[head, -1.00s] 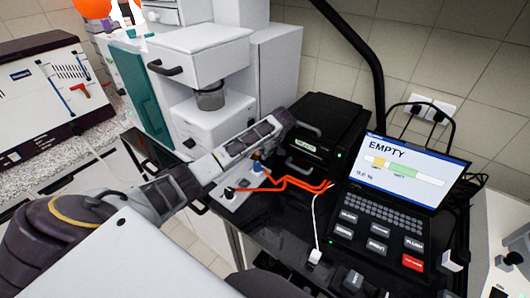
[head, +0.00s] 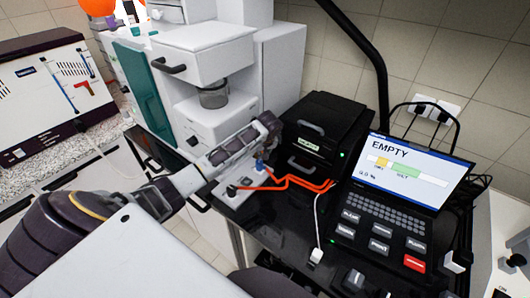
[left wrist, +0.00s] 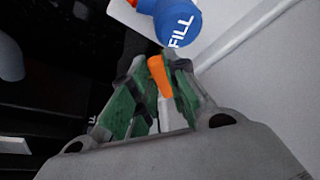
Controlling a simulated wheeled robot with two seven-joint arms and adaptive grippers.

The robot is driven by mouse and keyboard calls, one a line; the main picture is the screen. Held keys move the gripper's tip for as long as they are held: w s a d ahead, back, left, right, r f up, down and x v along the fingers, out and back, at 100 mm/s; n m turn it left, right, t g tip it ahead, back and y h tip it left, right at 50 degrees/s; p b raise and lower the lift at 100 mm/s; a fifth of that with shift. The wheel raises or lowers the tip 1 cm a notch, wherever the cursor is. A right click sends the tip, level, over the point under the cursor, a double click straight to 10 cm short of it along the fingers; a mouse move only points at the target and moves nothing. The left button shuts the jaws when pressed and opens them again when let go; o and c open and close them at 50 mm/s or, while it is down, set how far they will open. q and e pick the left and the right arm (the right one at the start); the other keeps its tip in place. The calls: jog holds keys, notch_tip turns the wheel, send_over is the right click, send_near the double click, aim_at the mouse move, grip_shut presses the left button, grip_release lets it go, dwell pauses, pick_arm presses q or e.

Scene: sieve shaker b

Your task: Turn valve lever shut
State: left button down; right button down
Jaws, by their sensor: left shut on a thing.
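In the left wrist view my left gripper (left wrist: 162,72), with green-padded fingers, is shut on an orange lever (left wrist: 158,76). A round blue cap marked FILL (left wrist: 180,23) lies just beyond the fingertips, with an orange part beside it. In the head view a small light panel (head: 232,192) carries a blue fitting (head: 260,165) and a dark knob. My left arm reaches over this panel from the left; its fingertips are hidden there. I cannot tell the lever's exact angle. My right gripper is not in view.
Orange tubes (head: 290,180) run from the panel to a black box (head: 319,140). A laptop (head: 410,168) reading EMPTY stands to the right. A white cable lies on the dark tabletop.

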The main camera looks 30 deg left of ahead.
pick_arm(q)
jog(key=m, duration=0.1)
jog(key=s+a+m+t+h, duration=0.1)
jog(key=m, duration=0.1)
jog(key=shift+a+m, duration=0.1)
jog(key=shift+m, duration=0.2)
jog(key=shift+s+a+m+t+h, duration=0.15)
jog(key=shift+a+m+h, duration=0.25)
jog(key=shift+m, duration=0.65)
jog(key=shift+s+a+m+t+h, duration=0.15)
jog(key=shift+a+m+h, duration=0.25)
jog(key=shift+m, duration=0.65)
jog(key=shift+r, duration=0.1)
jog(key=c, duration=1.7)
grip_release()
jog(key=shift+r, duration=0.1)
jog(key=shift+v, duration=5.85)
jog(key=shift+c, duration=0.2)
